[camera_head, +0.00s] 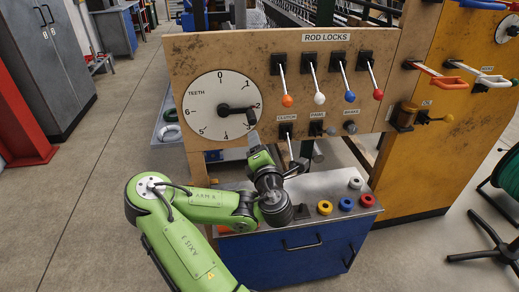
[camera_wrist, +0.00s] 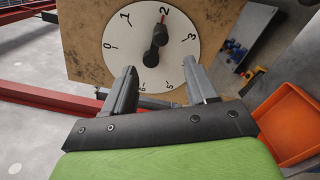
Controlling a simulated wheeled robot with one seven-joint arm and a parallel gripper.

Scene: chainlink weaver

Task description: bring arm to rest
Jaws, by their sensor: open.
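My green arm (camera_head: 195,205) is bent low in front of the wooden control panel (camera_head: 195,60). My gripper (camera_wrist: 158,70) is open in the wrist view, with nothing between its fingers. The white TEETH dial (camera_wrist: 180,30) lies beyond the fingertips there, its black pointer near 2. The dial (camera_head: 205,85) also shows whole in the head view. In that view the wrist is below and right of the dial, near the clutch lever (camera_head: 290,147). The fingers are hard to make out there, and I cannot tell whether they touch the lever.
Levers with orange, white, blue and red knobs (camera_head: 349,96) stick out above. A blue cabinet (camera_head: 300,262) with a metal top holds several coloured rings below my wrist. An orange tray (camera_wrist: 290,122) is at right in the wrist view. Open floor (camera_head: 105,150) lies left.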

